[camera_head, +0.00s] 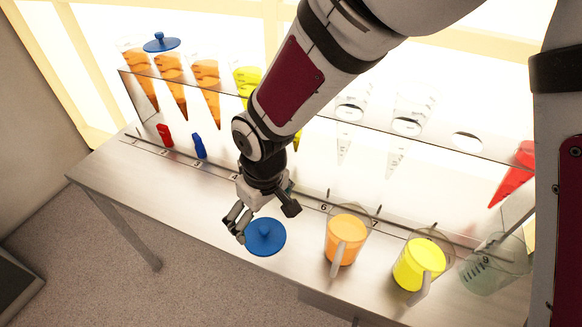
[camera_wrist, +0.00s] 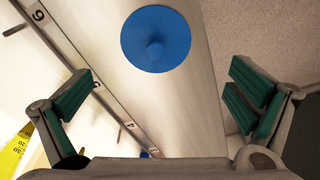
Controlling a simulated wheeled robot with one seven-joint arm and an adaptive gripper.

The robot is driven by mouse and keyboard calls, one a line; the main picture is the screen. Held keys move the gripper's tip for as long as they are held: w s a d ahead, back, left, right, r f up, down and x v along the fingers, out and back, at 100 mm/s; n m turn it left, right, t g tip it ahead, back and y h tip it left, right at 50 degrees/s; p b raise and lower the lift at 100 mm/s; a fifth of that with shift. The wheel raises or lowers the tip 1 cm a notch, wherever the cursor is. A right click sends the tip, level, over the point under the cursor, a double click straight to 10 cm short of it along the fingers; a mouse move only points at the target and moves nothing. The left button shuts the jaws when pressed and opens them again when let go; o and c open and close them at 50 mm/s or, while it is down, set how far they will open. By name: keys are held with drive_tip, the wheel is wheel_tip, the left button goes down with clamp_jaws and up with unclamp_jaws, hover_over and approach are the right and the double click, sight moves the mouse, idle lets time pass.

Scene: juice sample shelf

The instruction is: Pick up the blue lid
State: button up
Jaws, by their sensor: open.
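A round blue lid (camera_head: 265,237) with a small knob lies flat on the metal table near its front edge. In the wrist view the blue lid (camera_wrist: 156,38) shows at the top, its knob facing the camera. My gripper (camera_head: 262,215) is just behind and above it in the head view. In the wrist view my gripper's (camera_wrist: 160,105) two green-padded fingers are wide apart, with nothing between the pads. A second blue lid (camera_head: 161,43) sits on top of an orange-filled cone in the rack at the back left.
A clear rack (camera_head: 440,148) holds several cones along the back. An orange jug (camera_head: 346,238), a yellow jug (camera_head: 419,264) and a clear jug (camera_head: 494,265) stand to the right. A red clip (camera_head: 165,135) and a blue clip (camera_head: 199,146) stand left. The front left table is clear.

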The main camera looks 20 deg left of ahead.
sight(264, 230)
drive_tip(key=f, duration=0.5)
drive_tip(key=w+a+f+b, duration=0.1)
drive_tip(key=f, duration=0.2)
drive_tip(key=shift+w+f, duration=0.1)
drive_tip(key=shift+f, duration=0.05)
drive_tip(key=c, duration=2.2)
drive_tip(key=shift+d, duration=0.1)
clamp_jaws()
drive_tip(key=shift+f, duration=0.1)
